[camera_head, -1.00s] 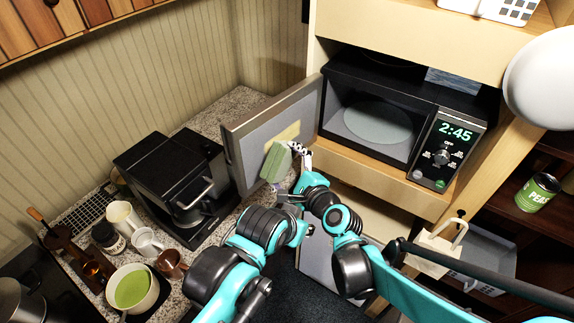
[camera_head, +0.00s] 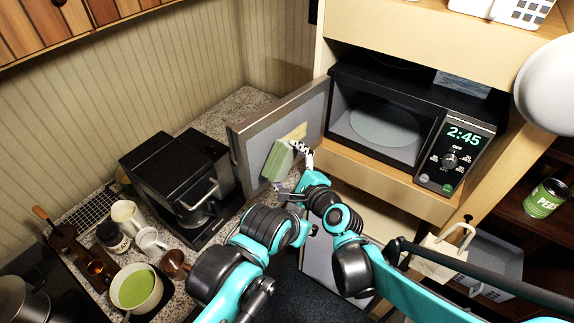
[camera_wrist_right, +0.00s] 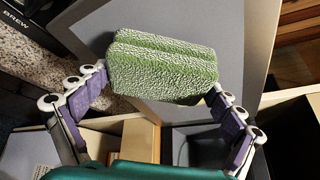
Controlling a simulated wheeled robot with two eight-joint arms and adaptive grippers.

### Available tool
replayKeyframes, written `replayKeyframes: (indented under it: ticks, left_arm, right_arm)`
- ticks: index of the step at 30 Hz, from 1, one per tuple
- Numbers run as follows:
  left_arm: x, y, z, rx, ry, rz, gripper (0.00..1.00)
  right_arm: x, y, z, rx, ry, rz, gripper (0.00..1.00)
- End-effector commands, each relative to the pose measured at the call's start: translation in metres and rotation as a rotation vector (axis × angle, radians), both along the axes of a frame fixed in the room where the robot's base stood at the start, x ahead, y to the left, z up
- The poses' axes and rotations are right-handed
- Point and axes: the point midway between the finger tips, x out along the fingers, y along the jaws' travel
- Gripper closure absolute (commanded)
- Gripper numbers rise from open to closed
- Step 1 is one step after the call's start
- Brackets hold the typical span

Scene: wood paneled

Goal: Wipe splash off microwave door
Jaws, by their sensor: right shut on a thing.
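The microwave (camera_head: 385,125) has its door (camera_head: 252,150) swung open to the left. A pale yellow splash (camera_head: 296,132) shows on the door's grey inner face. My right gripper (camera_wrist_right: 160,78) is shut on a green sponge (camera_head: 277,162), which also shows in the right wrist view (camera_wrist_right: 165,62) between the two fingers. The sponge is at the door's inner face, just below and left of the visible splash. It may hide part of the splash, and contact with the door cannot be told. My left gripper is not in view.
A black coffee maker (camera_head: 180,185) stands left of the door on the granite counter (camera_head: 245,105). Cups and a bowl of green liquid (camera_head: 137,290) are at the lower left. A peas can (camera_head: 545,198) sits on the right shelf.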

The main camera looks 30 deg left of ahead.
Motion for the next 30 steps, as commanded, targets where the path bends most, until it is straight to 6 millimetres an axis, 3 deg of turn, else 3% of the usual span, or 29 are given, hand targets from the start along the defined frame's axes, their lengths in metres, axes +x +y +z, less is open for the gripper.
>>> replayKeyframes:
  ticks: [30]
  left_arm:
    - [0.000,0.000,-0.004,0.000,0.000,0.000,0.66]
  right_arm:
    - [0.005,0.020,0.000,-0.001,-0.001,0.000,0.29]
